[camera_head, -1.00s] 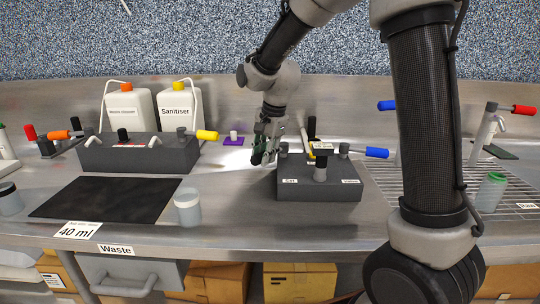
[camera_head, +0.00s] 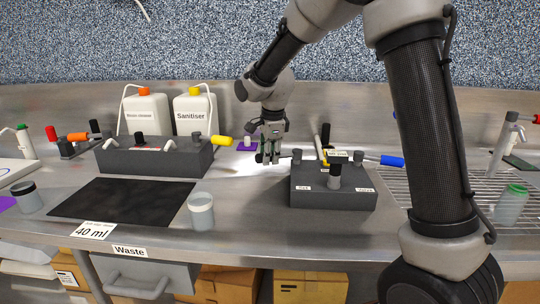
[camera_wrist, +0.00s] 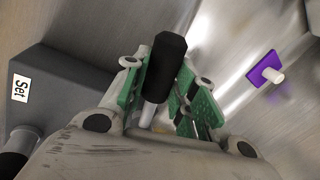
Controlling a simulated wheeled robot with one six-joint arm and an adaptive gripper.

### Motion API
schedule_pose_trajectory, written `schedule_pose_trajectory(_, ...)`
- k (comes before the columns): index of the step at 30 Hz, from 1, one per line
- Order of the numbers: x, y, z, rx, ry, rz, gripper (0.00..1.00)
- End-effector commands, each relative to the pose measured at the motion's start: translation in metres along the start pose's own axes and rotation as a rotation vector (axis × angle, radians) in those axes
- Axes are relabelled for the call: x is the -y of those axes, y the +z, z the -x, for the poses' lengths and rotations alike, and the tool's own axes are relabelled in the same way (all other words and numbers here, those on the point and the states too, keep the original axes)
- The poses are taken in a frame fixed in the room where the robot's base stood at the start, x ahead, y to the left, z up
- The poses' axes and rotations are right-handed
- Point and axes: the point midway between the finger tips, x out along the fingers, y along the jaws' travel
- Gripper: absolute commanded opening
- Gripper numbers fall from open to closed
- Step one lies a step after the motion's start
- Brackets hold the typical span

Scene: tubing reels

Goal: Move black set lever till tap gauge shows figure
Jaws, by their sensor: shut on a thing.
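The black set lever (camera_wrist: 167,62) has a dark grip on a pale metal stem. In the wrist view it stands between the green-padded fingers of my gripper (camera_wrist: 160,95), which is shut on it. In the head view my gripper (camera_head: 268,156) is just left of the dark grey tap block (camera_head: 335,197); the lever is hard to make out there.
A blue-handled lever (camera_head: 393,161) sticks out at the block's right. A second grey block (camera_head: 155,158) with a yellow handle stands left, before the white jugs. A clear cup (camera_head: 201,212) stands near the front edge.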

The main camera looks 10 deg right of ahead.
Motion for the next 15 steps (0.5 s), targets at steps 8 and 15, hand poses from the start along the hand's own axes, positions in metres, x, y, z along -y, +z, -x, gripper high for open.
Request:
schedule_pose_trajectory(8, 0.0005, 0.0000, 0.0003, 0.000, -0.001, -0.001, 0.00)
schedule_pose_trajectory(15, 0.0003, 0.0000, 0.0002, 0.000, -0.001, -0.001, 0.49)
